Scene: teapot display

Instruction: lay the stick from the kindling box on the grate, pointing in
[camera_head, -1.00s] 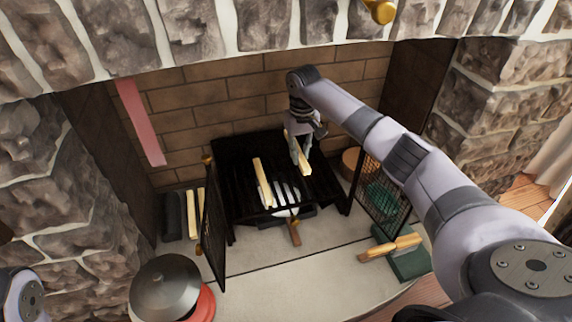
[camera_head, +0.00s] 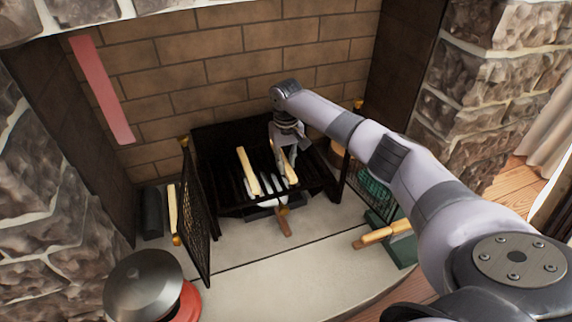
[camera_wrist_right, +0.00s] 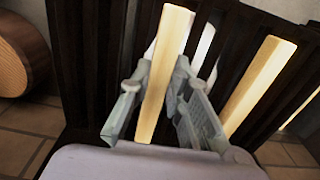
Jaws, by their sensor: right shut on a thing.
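My right gripper (camera_head: 283,168) is shut on a pale wooden stick (camera_head: 291,160) over the right part of the black grate (camera_head: 232,140). In the right wrist view, the stick (camera_wrist_right: 165,75) stands lengthwise between the two fingers (camera_wrist_right: 155,100), pointing away toward the bars. I cannot tell whether it touches them. A second pale stick (camera_head: 248,170) lies on the grate to its left, pointing roughly front to back; it also shows in the wrist view (camera_wrist_right: 258,85). My left gripper is out of view. I cannot identify the kindling box for certain.
Black mesh doors stand open at the left (camera_head: 196,215) and right (camera_head: 372,190). A pan with a brown handle (camera_head: 284,226) sits under the grate front. A pale stick (camera_head: 173,208) is beside the left door. A lidded red pot (camera_head: 145,283) stands front left.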

